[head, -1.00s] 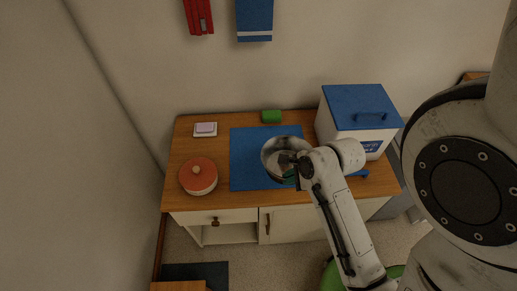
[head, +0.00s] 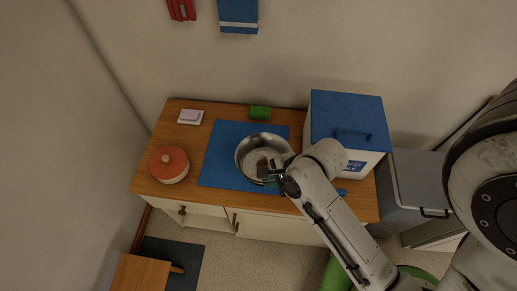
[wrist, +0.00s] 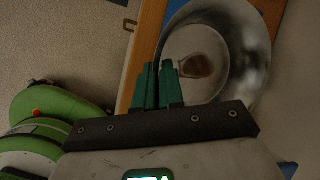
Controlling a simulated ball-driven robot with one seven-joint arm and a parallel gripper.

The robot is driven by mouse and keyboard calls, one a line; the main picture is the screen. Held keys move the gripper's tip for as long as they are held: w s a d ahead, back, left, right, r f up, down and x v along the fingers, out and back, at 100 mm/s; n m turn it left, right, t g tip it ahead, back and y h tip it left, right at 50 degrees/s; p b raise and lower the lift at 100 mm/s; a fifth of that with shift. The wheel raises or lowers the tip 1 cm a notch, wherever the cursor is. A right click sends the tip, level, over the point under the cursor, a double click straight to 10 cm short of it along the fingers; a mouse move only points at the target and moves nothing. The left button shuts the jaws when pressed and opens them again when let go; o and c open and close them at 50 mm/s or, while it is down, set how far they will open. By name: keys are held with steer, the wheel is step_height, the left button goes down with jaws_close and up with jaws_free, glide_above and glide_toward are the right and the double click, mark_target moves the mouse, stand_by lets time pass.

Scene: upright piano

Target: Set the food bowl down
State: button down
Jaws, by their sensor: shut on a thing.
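The food bowl (head: 247,148) is a round shiny metal bowl over the right part of the blue mat (head: 218,170) on the wooden counter. In the wrist view the bowl (wrist: 247,45) is large and close, with a brown patch (wrist: 197,66) inside. My gripper (head: 270,175) is at the bowl's near right side in the head view. Its green fingers (wrist: 160,75) are shut on the bowl's near rim. My wrist and arm hide part of the near right side. I cannot tell whether the bowl's base touches the mat.
A white bin with a blue lid (head: 348,115) stands close to the right of the bowl. A red-lidded pot (head: 169,165) is at the left. A soap dish (head: 190,117) and green block (head: 260,112) sit at the back. The mat's left part is clear.

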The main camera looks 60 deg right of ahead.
mark_target(255, 161)
steer(key=shift+w+d+f, duration=0.1)
steer(key=shift+w+d, duration=0.1)
steer(key=shift+d, duration=0.1)
steer(key=w+d+f, duration=0.1)
steer(key=w, duration=0.1)
steer(key=w+d+f, duration=0.1)
steer(key=w+d, duration=0.1)
steer(key=w+d+f, duration=0.2)
steer(key=w, duration=0.1)
steer(key=shift+w+f+p, duration=0.1)
steer(key=shift+p, duration=0.25)
steer(key=f, duration=0.1)
steer(key=w+d+f, duration=0.2)
steer(key=f, duration=0.1)
steer(key=shift+w, duration=0.25)
steer(key=shift+w+d+f, duration=0.3)
steer(key=shift+w+f, duration=0.2)
steer(key=shift+f, duration=0.25)
steer(key=shift+f+b, duration=0.3)
steer(key=shift+f, duration=1.2)
steer(key=shift+f, duration=0.1)
steer(key=c, duration=1.2)
jaws_free()
steer(key=shift+c, duration=0.2)
